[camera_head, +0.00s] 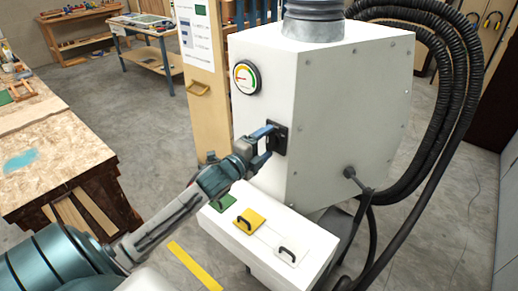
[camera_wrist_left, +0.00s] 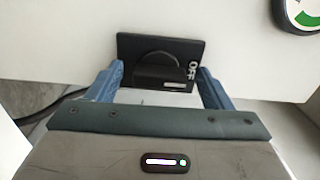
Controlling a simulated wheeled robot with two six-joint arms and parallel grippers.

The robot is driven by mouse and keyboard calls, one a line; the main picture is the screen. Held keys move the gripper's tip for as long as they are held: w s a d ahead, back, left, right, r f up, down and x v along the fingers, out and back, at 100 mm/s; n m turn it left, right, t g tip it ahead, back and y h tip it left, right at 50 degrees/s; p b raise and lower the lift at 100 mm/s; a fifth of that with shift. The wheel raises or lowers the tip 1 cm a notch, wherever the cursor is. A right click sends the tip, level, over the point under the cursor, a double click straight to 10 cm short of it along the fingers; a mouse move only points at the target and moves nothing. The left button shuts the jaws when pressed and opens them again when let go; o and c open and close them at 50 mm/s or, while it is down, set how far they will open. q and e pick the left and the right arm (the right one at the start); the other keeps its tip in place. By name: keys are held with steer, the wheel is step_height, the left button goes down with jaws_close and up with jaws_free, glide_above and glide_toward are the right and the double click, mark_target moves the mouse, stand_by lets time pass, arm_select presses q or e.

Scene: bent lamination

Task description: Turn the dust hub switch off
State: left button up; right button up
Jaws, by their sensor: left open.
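The dust hub (camera_head: 310,100) is a large white cabinet with a grey duct on top. Its switch is a black plate (camera_head: 281,140) on the front face, below a round gauge. In the left wrist view the black switch plate (camera_wrist_left: 160,50) has a rounded knob and white "OFF" lettering at its right side. My left gripper (camera_head: 265,138) is at the switch, with its blue fingers open on either side of the knob. In the left wrist view the gripper (camera_wrist_left: 160,88) shows one finger left and one right of the switch. Contact cannot be told. My right gripper is out of view.
The round gauge (camera_head: 247,77) sits above the switch. A white ledge (camera_head: 225,222) below carries green, yellow and white panels with handles. Black hoses (camera_head: 455,100) hang at the right. A wooden workbench (camera_head: 50,160) stands at the left. Grey floor lies between.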

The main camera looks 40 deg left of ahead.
arm_select(q)
steer(key=s+b, duration=0.1)
steer(key=s, duration=0.9)
steer(key=shift+s+a, duration=0.35)
steer(key=shift+a, duration=0.05)
stand_by(0.3)
